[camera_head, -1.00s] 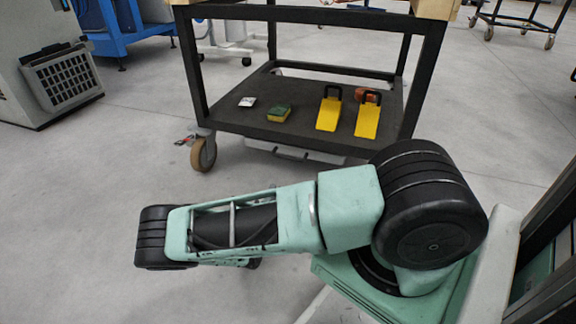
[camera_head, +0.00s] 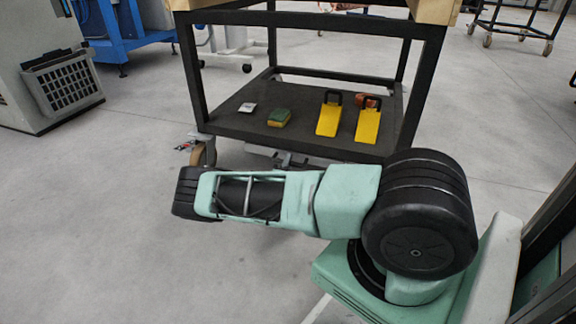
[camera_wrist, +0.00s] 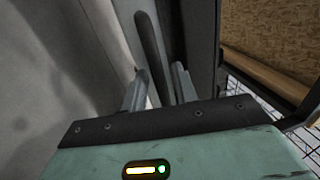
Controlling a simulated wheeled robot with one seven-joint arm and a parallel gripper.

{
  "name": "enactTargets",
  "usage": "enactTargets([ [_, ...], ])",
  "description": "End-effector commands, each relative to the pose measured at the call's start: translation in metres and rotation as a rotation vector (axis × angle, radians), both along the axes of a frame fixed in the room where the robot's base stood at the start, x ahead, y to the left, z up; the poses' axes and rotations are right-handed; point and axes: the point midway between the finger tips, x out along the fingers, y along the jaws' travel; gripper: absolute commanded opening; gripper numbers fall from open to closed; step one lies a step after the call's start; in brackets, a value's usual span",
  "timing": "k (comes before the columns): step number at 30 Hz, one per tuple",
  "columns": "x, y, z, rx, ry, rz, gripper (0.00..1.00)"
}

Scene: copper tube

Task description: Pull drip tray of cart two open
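The cart (camera_head: 310,18) with a black frame stands in front of me. A small part of the pale grey drip tray (camera_head: 262,150) shows under its lower shelf, mostly hidden by my arm and the shelf. In the wrist view, my gripper (camera_wrist: 159,68) is open, its two grey fingers apart. A dark upright bar (camera_wrist: 149,40), which looks like a handle, runs between or just beyond the fingers in front of a pale grey surface. I cannot tell whether the fingers touch it.
The lower shelf (camera_head: 240,127) carries a white item (camera_head: 247,107), a green and yellow block (camera_head: 279,117) and two yellow wedges (camera_head: 328,118) (camera_head: 368,125). A caster (camera_head: 196,152) stands at the cart's near left corner. A grey cabinet (camera_head: 40,65) is at the left. The floor at front left is clear.

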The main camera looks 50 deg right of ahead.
Motion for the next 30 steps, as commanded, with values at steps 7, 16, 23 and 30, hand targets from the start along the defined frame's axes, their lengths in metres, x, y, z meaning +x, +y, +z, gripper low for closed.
enactTargets([
  [7,0.002,-0.003,0.001,0.000,0.000,0.001,0.29],
  [16,0.001,-0.003,0.001,0.000,0.000,0.000,0.00],
  [23,-0.002,0.006,0.002,0.001,0.001,0.000,0.00],
  [30,-0.020,0.050,0.005,0.002,0.004,0.005,0.00],
])
